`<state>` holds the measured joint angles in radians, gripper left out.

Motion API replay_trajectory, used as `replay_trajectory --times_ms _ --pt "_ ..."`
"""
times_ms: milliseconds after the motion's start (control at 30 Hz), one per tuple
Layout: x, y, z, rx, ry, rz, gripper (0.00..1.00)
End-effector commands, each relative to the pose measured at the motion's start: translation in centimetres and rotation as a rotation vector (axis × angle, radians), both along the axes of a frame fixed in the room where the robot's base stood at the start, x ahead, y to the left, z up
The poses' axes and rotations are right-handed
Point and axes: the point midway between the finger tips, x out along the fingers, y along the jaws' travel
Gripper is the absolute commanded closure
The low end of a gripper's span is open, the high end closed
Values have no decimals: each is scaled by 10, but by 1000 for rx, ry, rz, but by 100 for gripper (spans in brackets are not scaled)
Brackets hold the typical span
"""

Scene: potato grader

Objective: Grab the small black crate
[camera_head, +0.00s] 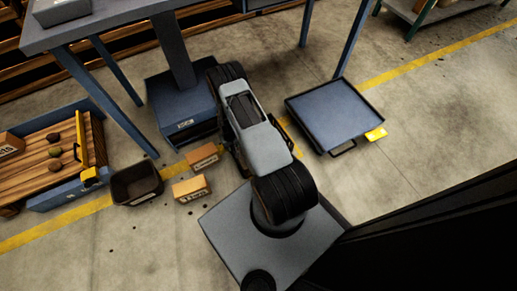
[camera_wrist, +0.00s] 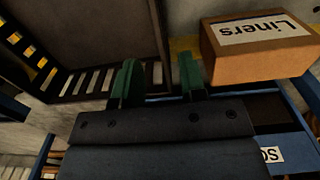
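The small black crate (camera_head: 137,183) stands on the floor at the left in the head view, open-topped and with a pale label on its side. In the wrist view, a dark slatted crate (camera_wrist: 100,35) that looks like it fills the upper left. My gripper (camera_wrist: 160,83) is open there, its two green fingers apart. The crate's slotted near side shows beside and between the fingertips; I cannot tell whether they touch it. In the head view my arm hides the gripper.
Two cardboard boxes (camera_head: 203,155) (camera_head: 190,188) lie right of the crate. The one marked Liners (camera_wrist: 262,45) is close to my fingers' right. A blue-sided bin (camera_head: 70,190) is to the left. A blue platform (camera_head: 335,113) stands right. Table legs (camera_head: 112,100) rise behind.

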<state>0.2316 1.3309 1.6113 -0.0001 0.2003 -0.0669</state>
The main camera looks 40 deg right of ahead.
Motion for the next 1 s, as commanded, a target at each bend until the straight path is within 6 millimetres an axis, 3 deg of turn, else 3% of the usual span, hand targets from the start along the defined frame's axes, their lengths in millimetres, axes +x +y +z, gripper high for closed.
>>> replay_trajectory --times_ms 100,367,700,1000 --pt "0 0 -14 0 0 0 62" --pt "0 0 -23 0 -1 0 62" --pt "-1 -1 -66 0 -1 0 62" --pt "-1 -1 -69 0 -2 0 63"
